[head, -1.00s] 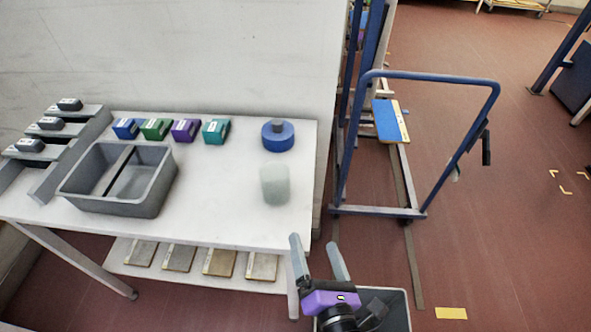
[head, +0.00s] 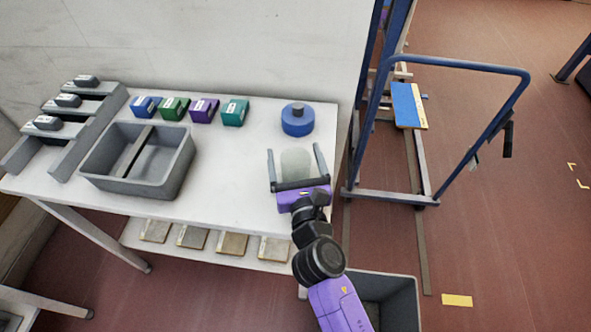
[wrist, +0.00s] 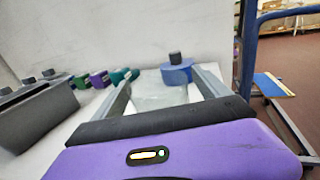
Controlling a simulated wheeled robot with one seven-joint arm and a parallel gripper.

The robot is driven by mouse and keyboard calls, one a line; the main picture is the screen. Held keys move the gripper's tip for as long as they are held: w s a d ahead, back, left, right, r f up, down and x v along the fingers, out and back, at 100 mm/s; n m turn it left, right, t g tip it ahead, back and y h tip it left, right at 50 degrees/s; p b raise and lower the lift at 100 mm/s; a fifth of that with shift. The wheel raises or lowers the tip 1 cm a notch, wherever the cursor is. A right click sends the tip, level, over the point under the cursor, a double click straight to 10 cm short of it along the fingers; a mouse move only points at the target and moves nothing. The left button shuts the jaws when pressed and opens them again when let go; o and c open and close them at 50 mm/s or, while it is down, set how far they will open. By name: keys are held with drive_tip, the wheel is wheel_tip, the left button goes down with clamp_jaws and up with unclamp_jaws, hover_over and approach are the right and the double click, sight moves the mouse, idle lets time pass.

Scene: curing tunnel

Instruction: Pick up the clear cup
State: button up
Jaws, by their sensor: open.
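The clear cup (head: 296,164) stands upright on the white table (head: 232,160), near its right end. It looks pale and translucent. My gripper (head: 294,150) is open, with one finger on each side of the cup and the palm in front of it. In the wrist view the cup (wrist: 158,94) shows faintly between the two fingers, its lower part hidden by my gripper's body. I cannot tell whether either finger touches it.
A blue round container with a dark knob (head: 298,119) stands just behind the cup. Several small coloured boxes (head: 204,110) line the back. A grey divided bin (head: 100,172) and a stepped rack (head: 78,135) are at left. A blue cart frame (head: 455,62) stands right of the table.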

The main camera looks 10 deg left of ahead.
drive_tip(key=shift+x, duration=0.85)
drive_tip(key=shift+c, duration=0.3)
drive_tip(key=c, duration=1.4)
